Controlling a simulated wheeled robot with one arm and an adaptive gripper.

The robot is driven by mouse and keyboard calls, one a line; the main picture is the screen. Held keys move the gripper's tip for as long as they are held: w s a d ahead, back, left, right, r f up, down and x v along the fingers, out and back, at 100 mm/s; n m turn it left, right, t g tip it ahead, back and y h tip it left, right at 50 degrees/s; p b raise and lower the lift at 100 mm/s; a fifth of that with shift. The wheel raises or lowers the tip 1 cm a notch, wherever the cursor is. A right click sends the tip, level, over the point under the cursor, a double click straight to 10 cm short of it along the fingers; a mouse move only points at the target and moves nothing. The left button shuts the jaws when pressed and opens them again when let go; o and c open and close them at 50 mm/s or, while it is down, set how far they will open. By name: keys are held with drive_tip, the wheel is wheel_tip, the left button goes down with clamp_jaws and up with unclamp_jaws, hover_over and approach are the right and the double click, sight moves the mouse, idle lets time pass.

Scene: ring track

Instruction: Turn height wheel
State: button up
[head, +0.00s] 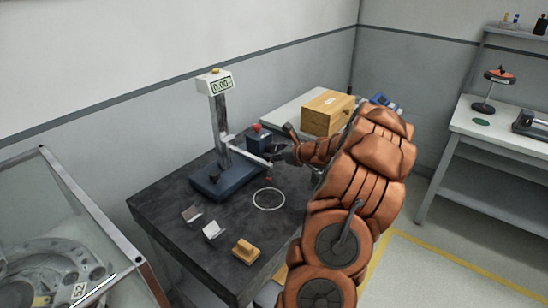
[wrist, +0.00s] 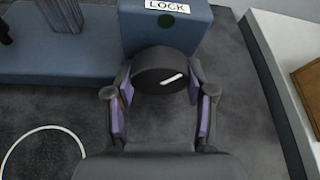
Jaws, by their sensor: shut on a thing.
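The height wheel (wrist: 158,70) is a black round knob with a white mark, on the front of a blue block (wrist: 197,38) labelled LOCK. My gripper (wrist: 160,88) is shut on the wheel, with one purple-padded finger at each side of it. The white mark points up and to the right in the wrist view. In the head view a height gauge (head: 220,125) with a blue base and a display stands on the dark table. My gripper (head: 277,152) is at its right, and the wheel is hard to make out there.
A wooden box (head: 327,112) stands on a pale surface behind my arm. A glass-sided case (head: 50,190) is at the left. A shelf table (head: 500,140) is at the right.

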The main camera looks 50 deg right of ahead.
drive_tip(key=shift+f+n+h+b, duration=0.2)
drive_tip(key=shift+n+h+b, duration=0.3)
drive_tip(key=shift+b, duration=1.35)
drive_tip(key=n+h+b, duration=0.1)
drive_tip(key=b, duration=0.4)
drive_tip(key=shift+f+n, duration=0.15)
drive_tip(key=shift+n, duration=0.15)
drive_tip(key=n+b, duration=0.1)
drive_tip(key=b, duration=0.2)
drive_tip(key=shift+t, duration=0.3)
drive_tip(key=shift+r+n+h+b, duration=0.25)
drive_tip(key=shift+n+h+b, duration=0.2)
drive_tip(key=shift+b, duration=0.65)
drive_tip(key=shift+r+b, duration=0.1)
drive_tip(key=shift+b, duration=0.25)
drive_tip(key=o, duration=1.2)
drive_tip(key=shift+c, duration=0.2)
